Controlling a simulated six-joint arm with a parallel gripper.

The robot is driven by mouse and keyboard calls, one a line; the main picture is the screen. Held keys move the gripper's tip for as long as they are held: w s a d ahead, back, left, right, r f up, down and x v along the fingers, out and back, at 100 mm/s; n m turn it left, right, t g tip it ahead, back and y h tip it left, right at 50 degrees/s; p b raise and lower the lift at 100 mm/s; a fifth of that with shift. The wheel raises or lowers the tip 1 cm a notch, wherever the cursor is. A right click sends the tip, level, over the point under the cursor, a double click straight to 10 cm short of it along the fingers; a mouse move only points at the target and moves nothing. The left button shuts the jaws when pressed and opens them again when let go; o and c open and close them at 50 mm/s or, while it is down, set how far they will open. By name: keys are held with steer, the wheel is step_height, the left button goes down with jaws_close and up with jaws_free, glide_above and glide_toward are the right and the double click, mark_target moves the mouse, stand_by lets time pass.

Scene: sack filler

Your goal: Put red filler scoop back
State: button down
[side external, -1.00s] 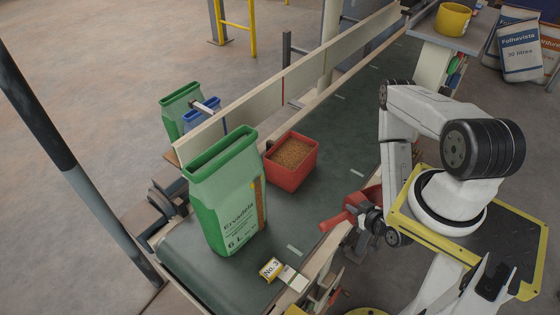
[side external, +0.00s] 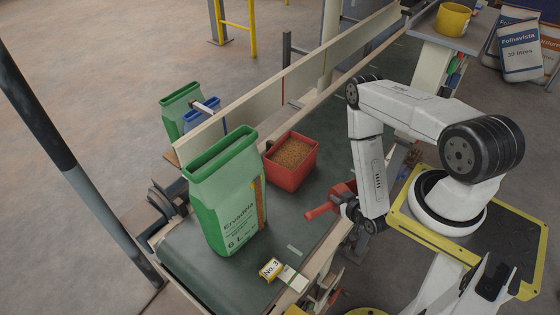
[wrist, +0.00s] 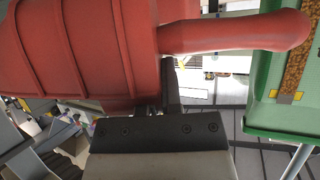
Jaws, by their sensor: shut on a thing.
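The red scoop (side external: 322,209) is held in my gripper (side external: 350,207), over the near edge of the dark green conveyor. Its handle points left in the side view. In the wrist view the red scoop (wrist: 90,50) fills the upper left, and its handle reaches right. My gripper (wrist: 170,95) is shut on it; the grip point is partly hidden behind the scoop. A red bin (side external: 291,182) filled with brown granules stands on the conveyor, up and left of the scoop. A green open-topped sack (side external: 225,195) stands upright left of the bin. It also shows in the wrist view (wrist: 285,85).
A yellow "No. 3" tag (side external: 270,269) and a pale card lie at the belt's near end. A wooden rail (side external: 270,95) runs along the far side. The belt (side external: 345,105) beyond the red bin is clear. A yellow pot (side external: 452,20) stands on a bench.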

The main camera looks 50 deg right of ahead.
steer(key=w+d+f, duration=0.2)
steer(key=w+f, duration=0.4)
steer(key=shift+f, duration=0.15)
steer(key=shift+w+d, duration=0.1)
steer(key=shift+w+d+f, duration=0.1)
steer(key=shift+w+f, duration=0.1)
steer(key=shift+f, duration=1.6)
steer(key=c, duration=0.8)
jaws_free()
steer(key=shift+f, duration=0.1)
